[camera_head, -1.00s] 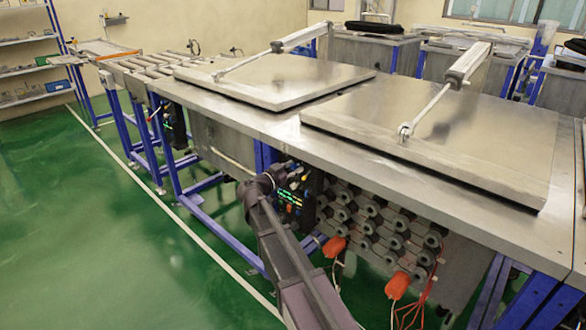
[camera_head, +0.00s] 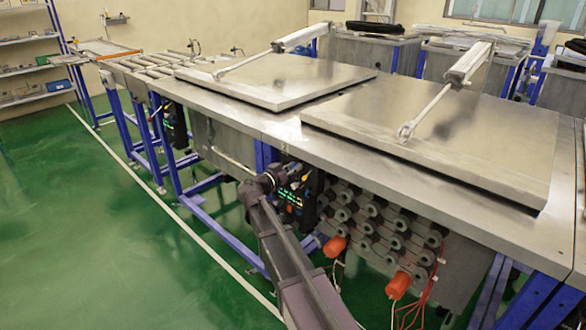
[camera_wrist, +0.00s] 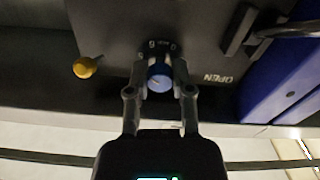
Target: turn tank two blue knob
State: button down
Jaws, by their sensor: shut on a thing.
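The blue knob (camera_wrist: 159,78) shows in the wrist view on a dark panel (camera_wrist: 115,50), with a dark numbered dial behind it. My gripper (camera_wrist: 160,88) is shut on the blue knob, one finger on each side. In the head view my arm reaches the dark control box (camera_head: 294,196) under the front edge of the steel table; the knob itself is hidden there. A yellow knob (camera_wrist: 84,68) sits on the panel to the left of the blue knob.
Two flat steel lids (camera_head: 275,80) (camera_head: 440,130) lie closed on the long steel table (camera_head: 240,118). Orange connectors (camera_head: 398,285) and grey cylinders hang under the table to the right. A blue post (camera_wrist: 285,85) stands right of the panel. Green floor at left is open.

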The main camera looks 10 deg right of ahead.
jog(key=n, duration=0.4)
jog(key=shift+d+n, duration=0.15)
jog(key=shift+n, duration=0.15)
jog(key=n, duration=0.4)
jog(key=shift+s, duration=0.1)
jog(key=n, duration=0.8)
jog(key=shift+n, duration=0.3)
jog(key=n, duration=0.4)
jog(key=shift+n, duration=0.3)
jog(key=n, duration=0.9)
jog(key=shift+n, duration=1.9)
